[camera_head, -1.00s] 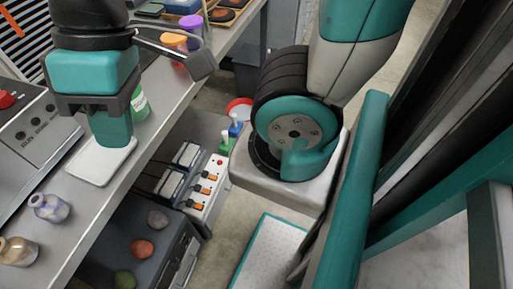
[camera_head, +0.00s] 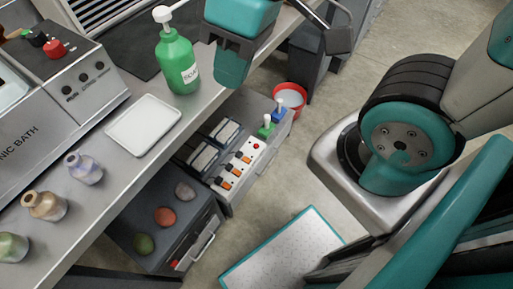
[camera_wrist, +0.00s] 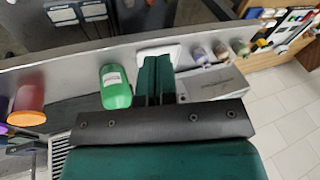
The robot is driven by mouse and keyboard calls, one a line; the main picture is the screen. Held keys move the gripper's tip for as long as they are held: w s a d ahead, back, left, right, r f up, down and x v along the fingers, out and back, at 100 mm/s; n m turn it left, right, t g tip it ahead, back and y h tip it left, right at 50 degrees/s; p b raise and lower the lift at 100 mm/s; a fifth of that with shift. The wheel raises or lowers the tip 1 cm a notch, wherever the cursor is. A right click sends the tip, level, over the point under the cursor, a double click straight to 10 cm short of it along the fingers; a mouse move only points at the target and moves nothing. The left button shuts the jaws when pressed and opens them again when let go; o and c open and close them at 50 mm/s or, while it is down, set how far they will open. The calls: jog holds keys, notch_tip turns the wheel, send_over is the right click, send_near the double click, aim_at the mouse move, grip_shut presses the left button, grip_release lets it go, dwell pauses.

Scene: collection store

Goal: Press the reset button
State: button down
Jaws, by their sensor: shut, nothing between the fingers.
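My gripper (camera_head: 231,84) is shut and empty, pointing down above the bench edge, right of the green soap bottle. In the wrist view its closed green fingers (camera_wrist: 157,72) reach toward the white tray. No label reading "reset" is legible. A small red button (camera_head: 256,146) sits on a white panel (camera_head: 229,182) with orange switches, below the bench and apart from my gripper. A larger red knob (camera_head: 54,48) tops the grey bath unit (camera_head: 50,115) at the left. I cannot tell which one is the reset button.
A green soap bottle (camera_head: 177,62), a white tray (camera_head: 144,124) and several small jars stand on the bench (camera_head: 110,185). A dark drawer unit (camera_head: 150,225) with stones is below. Floor shows between bench and my base.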

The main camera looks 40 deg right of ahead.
jog(key=w+d+f+m+t+h+b, duration=0.15)
jog(key=w+d+f+b, duration=0.25)
jog(key=f+b, duration=1.2)
jog(key=w+d+f+m+h+b, duration=0.1)
jog(key=w+d+f+m+b, duration=0.3)
jog(key=f+b, duration=1.2)
jog(key=w+d+f+m+t+h+b, duration=0.1)
jog(key=w+d+f+b, duration=0.35)
jog(key=f+b, duration=1.15)
jog(key=w+d+f+m+t+y+p, duration=0.1)
jog(key=w+d+f+m+t, duration=0.1)
jog(key=w+d+f, duration=0.4)
jog(key=w+d+f+m+t+y+p, duration=0.1)
jog(key=w+d+f+m+t+y, duration=0.1)
jog(key=w+d+f, duration=0.4)
jog(key=w+f+t, duration=0.1)
jog(key=w+f, duration=0.2)
jog(key=f, duration=0.2)
jog(key=shift+d, duration=0.2)
jog(key=shift+f+t, duration=0.15)
jog(key=shift+t, duration=0.1)
jog(key=b, duration=0.7)
send_over(257, 145)
notch_tip(257, 145, down, 7)
jog(key=shift+d+r, duration=0.1)
jog(key=shift+f, duration=0.9)
jog(key=shift+f, duration=0.1)
